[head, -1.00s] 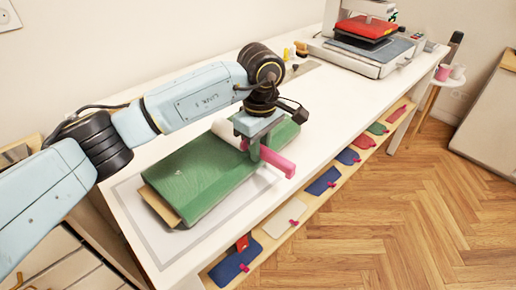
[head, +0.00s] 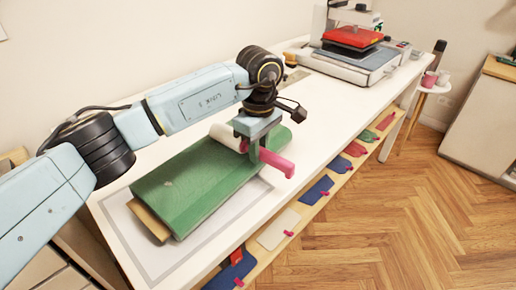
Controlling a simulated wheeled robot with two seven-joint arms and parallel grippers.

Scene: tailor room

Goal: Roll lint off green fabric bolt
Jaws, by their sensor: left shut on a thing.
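The green fabric bolt (head: 185,189) lies flat on the white table, on a grey-bordered rectangle. A tan board end (head: 149,222) sticks out at its near left end. My left gripper (head: 257,150) is over the far right part of the bolt, shut on the pink-handled lint roller. The pink handle (head: 277,163) points toward the table's front edge. The white roller (head: 226,136) shows behind the gripper, at the top of the bolt; whether it touches the fabric is hard to tell. My right gripper is not in view.
The white table (head: 330,104) runs to the far right, with a heat press (head: 352,42) at its back end. A shelf below the front edge holds several coloured swatches (head: 317,189) with pink tags. A small stool with cups (head: 429,79) stands beyond. The wooden floor at right is clear.

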